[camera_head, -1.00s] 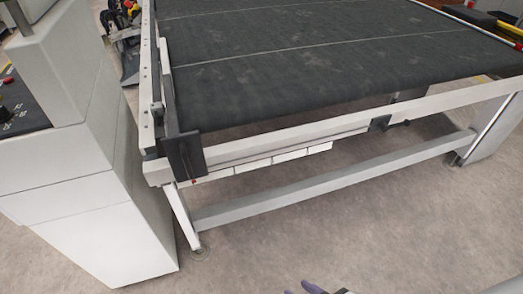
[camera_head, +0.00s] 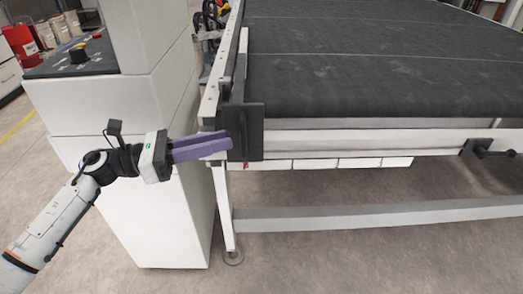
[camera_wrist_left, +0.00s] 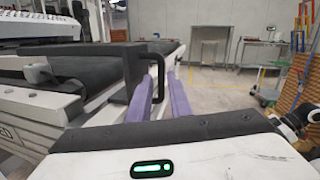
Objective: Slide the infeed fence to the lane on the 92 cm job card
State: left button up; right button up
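The infeed fence (camera_head: 243,130) is a dark upright plate at the left front end of the conveyor in the head view. Its black loop handle (camera_wrist_left: 158,72) shows in the left wrist view. My left gripper (camera_head: 228,141) has purple fingers that point right and reach the fence plate. In the wrist view its fingers (camera_wrist_left: 160,85) are spread apart with the handle between them; contact cannot be told. White labels (camera_head: 310,163) run along the front rail, but no writing is readable. I cannot identify the job card. My right gripper is out of view.
The dark conveyor belt (camera_head: 370,65) fills the back right. A dark lever clamp (camera_head: 480,148) sits on the front rail at right. A white cabinet with a control panel (camera_head: 80,57) stands close at left, behind my left arm. The floor in front is clear.

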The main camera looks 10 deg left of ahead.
pick_arm(q)
jog(key=w+d, duration=0.1)
jog(key=d, duration=0.2)
jog(key=w+d+m+p, duration=0.1)
jog(key=w+d, duration=0.1)
jog(key=w+d+m+g+p, duration=0.1)
jog(key=d, duration=0.2)
jog(key=shift+w+d, duration=0.25)
jog(key=shift+d, duration=0.05)
jog(key=shift+c, duration=0.5)
grip_shut()
